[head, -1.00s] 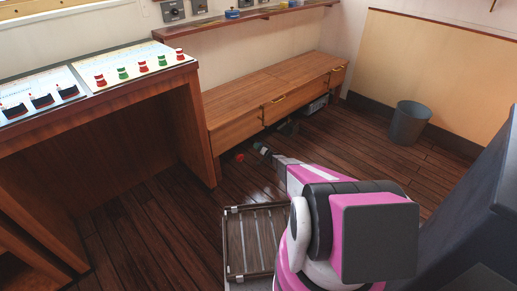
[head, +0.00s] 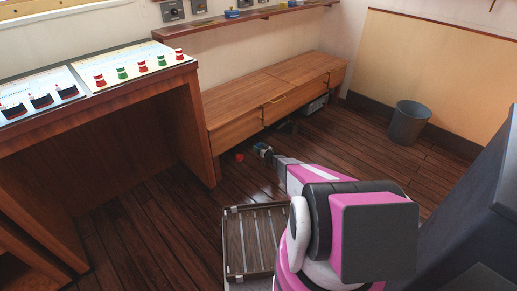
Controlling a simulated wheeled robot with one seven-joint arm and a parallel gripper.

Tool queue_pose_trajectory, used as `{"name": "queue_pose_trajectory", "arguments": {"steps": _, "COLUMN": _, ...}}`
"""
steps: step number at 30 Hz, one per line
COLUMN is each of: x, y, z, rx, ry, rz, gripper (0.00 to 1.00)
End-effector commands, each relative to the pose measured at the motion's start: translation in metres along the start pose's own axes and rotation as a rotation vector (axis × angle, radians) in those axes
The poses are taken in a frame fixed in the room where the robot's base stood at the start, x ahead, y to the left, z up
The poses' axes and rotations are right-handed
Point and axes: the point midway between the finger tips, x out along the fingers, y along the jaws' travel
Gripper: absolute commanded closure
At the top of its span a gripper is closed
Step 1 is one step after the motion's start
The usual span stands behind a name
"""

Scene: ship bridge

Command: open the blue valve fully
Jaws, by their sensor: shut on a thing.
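My gripper (head: 263,151) is low in front of the wooden bench, reaching under its front edge. It is shut on the blue valve (head: 260,146), of which only a small blue patch shows at the fingertips. The fingers and the bench's shade hide most of it, so how far it is turned cannot be told. A red valve handle (head: 239,157) is just left of my gripper, apart from it, near the bench's left leg.
The wooden bench (head: 270,88) overhangs the spot. A console desk (head: 130,85) with red and green knobs stands at left. A grey bin (head: 408,123) stands at the right back. The dark plank floor (head: 160,215) is mostly clear.

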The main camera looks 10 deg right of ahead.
Motion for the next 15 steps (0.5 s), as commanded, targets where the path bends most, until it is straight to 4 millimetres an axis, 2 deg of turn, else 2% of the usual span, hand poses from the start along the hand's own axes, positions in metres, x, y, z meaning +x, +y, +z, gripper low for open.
{"name": "queue_pose_trajectory", "arguments": {"steps": 14, "x": -0.0009, "y": -0.0004, "z": 0.0016, "rx": -0.017, "ry": -0.003, "rz": 0.0, "gripper": 0.62}}
{"name": "queue_pose_trajectory", "arguments": {"steps": 15, "x": -0.0009, "y": -0.0004, "z": 0.0016, "rx": -0.017, "ry": -0.003, "rz": 0.0, "gripper": 0.35}}
